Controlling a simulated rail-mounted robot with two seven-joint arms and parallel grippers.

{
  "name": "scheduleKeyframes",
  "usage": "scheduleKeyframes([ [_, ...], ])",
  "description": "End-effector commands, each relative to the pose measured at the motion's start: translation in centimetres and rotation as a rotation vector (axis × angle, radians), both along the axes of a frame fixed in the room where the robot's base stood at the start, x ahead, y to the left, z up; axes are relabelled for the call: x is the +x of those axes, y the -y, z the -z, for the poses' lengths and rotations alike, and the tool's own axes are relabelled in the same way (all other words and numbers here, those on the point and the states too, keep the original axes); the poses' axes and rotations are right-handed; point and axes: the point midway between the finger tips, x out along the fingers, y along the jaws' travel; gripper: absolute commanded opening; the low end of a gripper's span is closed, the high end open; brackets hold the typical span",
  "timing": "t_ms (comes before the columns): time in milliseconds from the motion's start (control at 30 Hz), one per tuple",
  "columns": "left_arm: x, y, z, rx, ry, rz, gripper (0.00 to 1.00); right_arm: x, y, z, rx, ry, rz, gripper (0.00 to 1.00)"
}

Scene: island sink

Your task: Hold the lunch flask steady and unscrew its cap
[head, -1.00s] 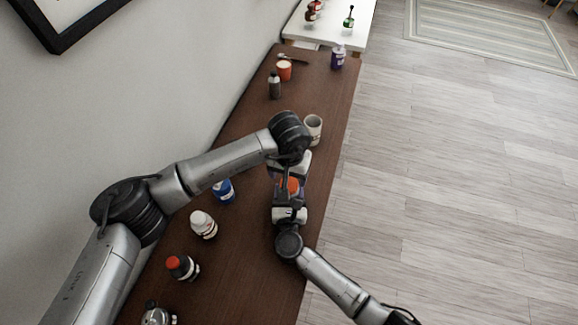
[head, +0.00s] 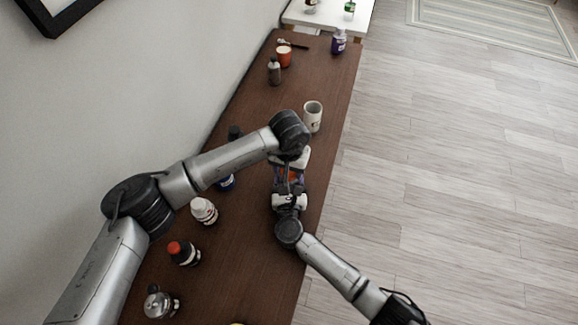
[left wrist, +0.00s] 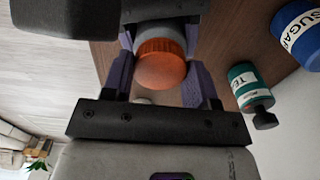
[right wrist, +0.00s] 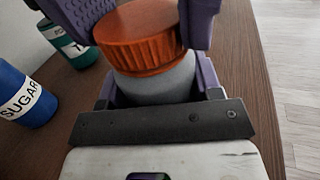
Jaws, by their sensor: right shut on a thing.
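The lunch flask has a ribbed orange cap (right wrist: 140,35) and a grey body (right wrist: 155,85). My right gripper (head: 290,194) is shut on the grey body, below the cap. My left gripper (left wrist: 162,60) comes from the opposite side, its purple fingers on either side of the cap. In the left wrist view, narrow gaps show beside the cap, so it looks open. In the head view the cap (head: 295,173) is small between the two grippers, and the flask body is mostly hidden.
A white mug (head: 312,116) stands just beyond the grippers. A blue sugar jar (right wrist: 28,95) and a green tea jar (right wrist: 75,45) stand on the wall side. The counter's right edge is close.

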Motion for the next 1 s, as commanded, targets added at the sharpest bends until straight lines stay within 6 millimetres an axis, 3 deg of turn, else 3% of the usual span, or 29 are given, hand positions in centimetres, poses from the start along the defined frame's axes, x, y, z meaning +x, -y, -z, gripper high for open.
scheduleKeyframes([
  [267, 0.00, 0.00, -0.01, 0.000, 0.000, 0.000, 0.24, -0.01, 0.00, 0.02, 0.000, 0.000, 0.000, 0.00],
  [433, 0.02, -0.02, -0.02, 0.001, 0.000, -0.076, 0.23, 0.00, 0.00, 0.01, 0.000, 0.000, 0.000, 0.00],
  [1000, 0.02, -0.04, -0.10, 0.000, 0.000, -1.213, 0.23, 0.00, 0.01, 0.02, 0.000, 0.000, 0.000, 0.00],
])
